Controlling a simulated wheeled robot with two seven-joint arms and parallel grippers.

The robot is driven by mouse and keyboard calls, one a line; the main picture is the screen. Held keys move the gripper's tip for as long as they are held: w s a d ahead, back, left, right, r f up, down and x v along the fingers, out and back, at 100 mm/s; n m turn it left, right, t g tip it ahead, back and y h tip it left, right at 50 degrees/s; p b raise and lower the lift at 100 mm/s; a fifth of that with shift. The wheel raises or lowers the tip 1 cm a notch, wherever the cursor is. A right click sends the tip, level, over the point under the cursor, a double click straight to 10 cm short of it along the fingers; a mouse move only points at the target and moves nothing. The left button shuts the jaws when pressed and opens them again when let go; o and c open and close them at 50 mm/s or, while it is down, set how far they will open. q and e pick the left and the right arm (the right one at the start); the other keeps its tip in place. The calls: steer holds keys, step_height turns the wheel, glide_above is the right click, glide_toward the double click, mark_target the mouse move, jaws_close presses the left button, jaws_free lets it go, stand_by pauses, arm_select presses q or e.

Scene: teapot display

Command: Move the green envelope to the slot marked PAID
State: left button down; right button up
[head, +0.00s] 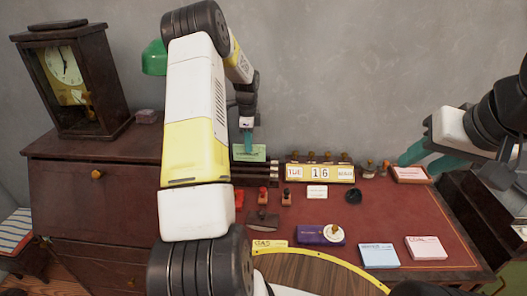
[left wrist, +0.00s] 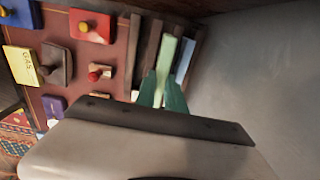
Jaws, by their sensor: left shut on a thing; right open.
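My left gripper (head: 248,143) is shut on the green envelope (head: 250,154) above a dark wooden slotted rack (head: 252,179) at the back of the red desk top. In the left wrist view the teal fingers (left wrist: 162,88) pinch the pale green envelope (left wrist: 168,57), which stands over or between the slats of the rack (left wrist: 146,50); I cannot tell how deep it sits. A bluish-white piece shows in the rack beside it. No PAID mark is readable. My right gripper (head: 422,162) is open and empty at the right, near a red-and-white card stack.
A calendar block (head: 320,172) stands right of the rack. Stamps (head: 286,198), a purple pad (head: 316,234) and two paper stacks (head: 379,255) (head: 426,247) lie on the desk. A clock (head: 72,80) stands at left. My left arm hides part of the desk.

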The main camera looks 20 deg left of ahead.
mark_target(250, 160)
arm_select(q)
steer(key=shift+f, duration=3.2)
steer(key=c, duration=1.4)
jaws_free()
steer(key=shift+f, duration=0.1)
steer(key=shift+c, duration=0.2)
